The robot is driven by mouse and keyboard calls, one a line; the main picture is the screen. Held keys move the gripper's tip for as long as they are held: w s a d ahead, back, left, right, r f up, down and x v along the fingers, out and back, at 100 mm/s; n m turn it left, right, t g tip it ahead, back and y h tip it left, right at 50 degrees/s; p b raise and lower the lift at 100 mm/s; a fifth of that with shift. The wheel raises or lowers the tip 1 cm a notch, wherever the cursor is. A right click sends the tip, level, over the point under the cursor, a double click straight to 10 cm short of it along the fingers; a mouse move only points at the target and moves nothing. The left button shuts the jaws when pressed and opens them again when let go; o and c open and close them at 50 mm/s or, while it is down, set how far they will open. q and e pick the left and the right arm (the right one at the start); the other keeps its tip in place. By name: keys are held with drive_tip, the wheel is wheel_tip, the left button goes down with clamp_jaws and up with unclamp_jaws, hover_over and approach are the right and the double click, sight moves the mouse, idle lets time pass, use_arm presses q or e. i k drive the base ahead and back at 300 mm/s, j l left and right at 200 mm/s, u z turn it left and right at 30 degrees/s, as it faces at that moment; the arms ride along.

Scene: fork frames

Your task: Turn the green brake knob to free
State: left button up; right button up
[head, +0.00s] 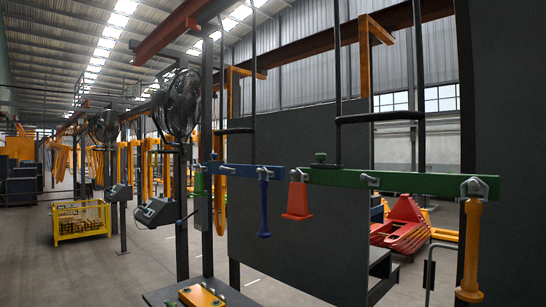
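A small dark green knob (320,157) sits on top of the green bar (420,183), near its left end. It is small in the head view, and I cannot tell which way it is turned. The green bar hangs from dark upright rods and runs to the right. Neither of my grippers shows in the head view.
A blue bar (240,171) hangs left of the green bar. A blue handle (264,210), a red tapered piece (297,203) and an orange handle (470,250) hang below the bars. Dark panels (300,225) stand behind. A yellow crate (82,222) stands on the floor at left.

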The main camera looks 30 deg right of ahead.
sight(322, 157)
drive_tip(key=i+u, duration=0.15)
drive_tip(key=i, duration=1.2)
drive_tip(key=i+z, duration=0.35)
drive_tip(key=i+j+z, duration=0.1)
drive_tip(key=z, duration=0.25)
drive_tip(key=i+j+z, duration=0.2)
drive_tip(key=i+z, duration=0.25)
drive_tip(key=z, duration=0.35)
drive_tip(key=i+j+z, duration=0.1)
drive_tip(key=z, duration=0.35)
drive_tip(key=i+j+z, duration=0.1)
drive_tip(key=z, duration=0.35)
